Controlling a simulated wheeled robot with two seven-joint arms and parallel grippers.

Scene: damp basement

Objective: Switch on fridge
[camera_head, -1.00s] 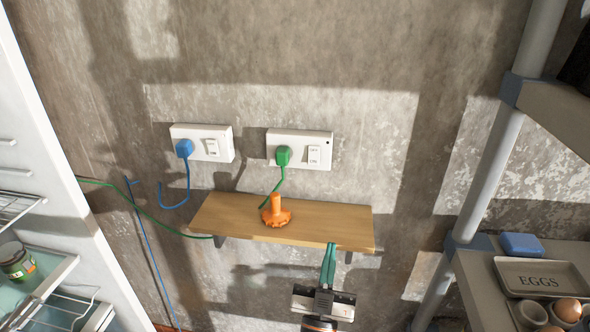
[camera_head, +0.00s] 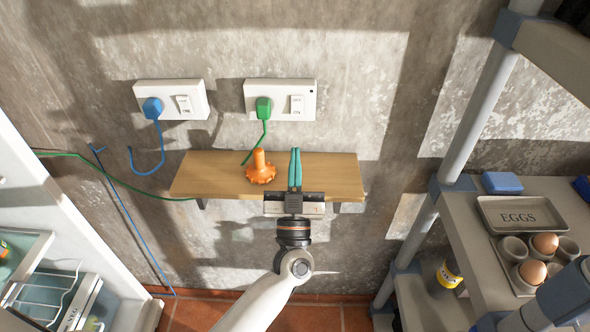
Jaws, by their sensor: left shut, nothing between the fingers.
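A white socket with a green plug (camera_head: 263,107) and a white rocker switch (camera_head: 297,104) is on the wall above a small wooden shelf (camera_head: 215,180). A second white socket to its left holds a blue plug (camera_head: 152,107) and has its own switch (camera_head: 183,104). My left gripper (camera_head: 295,151) is shut and empty, its teal fingers pointing up in front of the shelf, below the right switch in the picture and apart from it. The white fridge (camera_head: 60,225) stands open at the left edge, partly out of frame. My right gripper is out of view.
An orange knobbed object (camera_head: 260,170) stands on the shelf, left of my fingers. A green cable (camera_head: 110,175) runs left towards the fridge; a blue cable (camera_head: 130,222) hangs to the floor. At right, a grey rack (camera_head: 455,215) holds an EGGS tray (camera_head: 519,229) and eggs.

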